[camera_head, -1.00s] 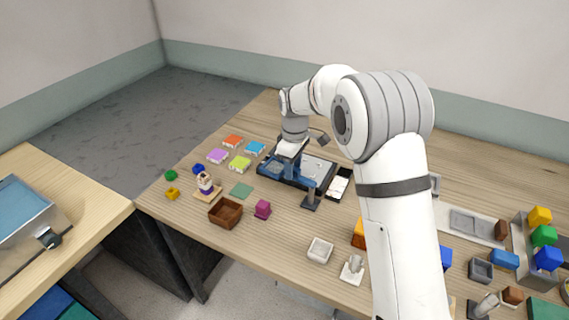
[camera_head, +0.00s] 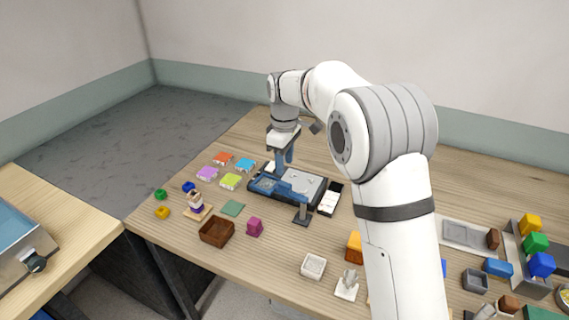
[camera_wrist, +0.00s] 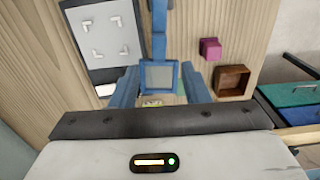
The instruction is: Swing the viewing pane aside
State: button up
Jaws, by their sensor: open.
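The viewing pane looks like a small grey square in a blue frame on a long blue arm (camera_head: 290,186), lying across a dark-edged tray (camera_head: 322,196) with a pale grey board. In the wrist view the framed pane (camera_wrist: 160,75) lies between my finger pads, its arm running up out of the picture. My gripper (camera_head: 284,162) is above the left part of the tray, pointing down. Its blue fingers are spread, also in the wrist view (camera_wrist: 160,88). I cannot tell whether they touch the pane. Pale L-shaped marks (camera_wrist: 112,22) show on the board.
A dark post on a base (camera_head: 303,213) stands at the tray's front edge. A brown box (camera_head: 217,232) and magenta block (camera_head: 255,227) are in front. Coloured slabs (camera_head: 230,181) lie left. A white-and-black card-like piece (camera_head: 330,199) lies right. My arm hides part of the table.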

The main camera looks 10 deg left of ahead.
aim_at(281, 187)
jog(key=shift+c, duration=0.3)
